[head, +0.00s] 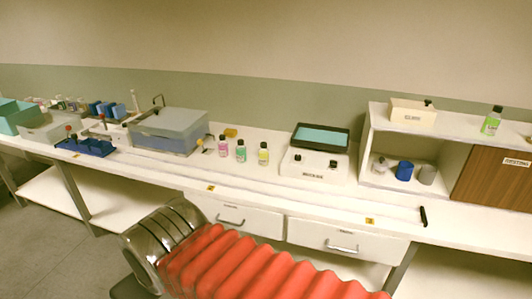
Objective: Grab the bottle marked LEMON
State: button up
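A row of three small bottles stands on the white bench right of the grey box: one with a pink label (222,146), one green (240,151) and one yellow (263,154). All have dark caps and stand upright. Another bottle with a green label (491,123) stands on top of the shelf at the right. More small bottles (70,104) stand far left, partly hidden. The lettering is too small to read, so I cannot tell which is marked LEMON. A red ribbed part of my arm crosses the bottom; my gripper does not show.
The bench (290,192) has clear room in front of the bottles. A grey box (170,131) stands left of them and a device with a teal screen (318,138) right. The shelf (447,128) holds a blue cup (404,171). A black object (423,216) lies near the front edge.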

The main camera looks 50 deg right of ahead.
aim_at(264, 152)
jog(key=z, duration=0.4)
jog(key=i, duration=0.85)
jog(key=z, duration=0.55)
jog(key=i, duration=0.65)
jog(key=z, duration=0.3)
